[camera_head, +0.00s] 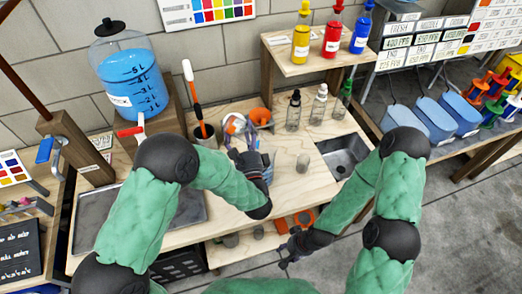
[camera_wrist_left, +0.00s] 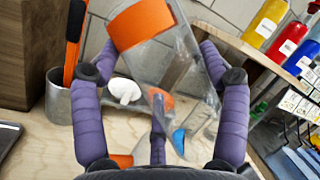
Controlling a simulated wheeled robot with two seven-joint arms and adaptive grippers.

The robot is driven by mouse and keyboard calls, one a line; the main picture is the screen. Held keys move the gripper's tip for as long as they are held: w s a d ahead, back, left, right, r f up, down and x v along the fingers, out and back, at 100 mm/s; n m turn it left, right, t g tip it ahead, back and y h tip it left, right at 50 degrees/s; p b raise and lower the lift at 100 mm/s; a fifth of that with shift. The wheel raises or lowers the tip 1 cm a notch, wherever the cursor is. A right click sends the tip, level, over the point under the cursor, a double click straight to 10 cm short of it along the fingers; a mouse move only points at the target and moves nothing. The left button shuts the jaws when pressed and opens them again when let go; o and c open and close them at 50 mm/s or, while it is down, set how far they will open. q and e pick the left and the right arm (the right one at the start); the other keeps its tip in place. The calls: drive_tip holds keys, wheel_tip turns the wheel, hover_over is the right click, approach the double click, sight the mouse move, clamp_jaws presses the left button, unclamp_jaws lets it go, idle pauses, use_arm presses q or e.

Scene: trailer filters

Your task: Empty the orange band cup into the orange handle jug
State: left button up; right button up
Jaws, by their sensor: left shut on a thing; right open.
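The orange band cup (camera_wrist_left: 140,22) is clear and tilted, held between the purple fingers of my left gripper (camera_wrist_left: 165,95). In the head view the cup (camera_head: 234,124) shows above the table, beyond my left gripper (camera_head: 250,160). A small blue patch shows near its lower end in the wrist view; I cannot tell whether it is liquid in the cup or something behind. I cannot make out the orange handle jug for certain; clear and bluish shapes beside the left gripper are partly hidden by it. My right gripper (camera_head: 289,258) is open and empty, low in front of the table.
An orange object (camera_head: 261,116) stands behind the cup. A grey pot (camera_wrist_left: 58,95) holds an orange-handled tool. A blue-filled dispenser (camera_head: 128,75) stands at left.

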use_arm(q)
drive_tip(key=shift+d+r+m, duration=0.2)
drive_tip(key=shift+d+m, duration=0.05)
drive_tip(key=shift+m, duration=0.25)
idle(1.1)
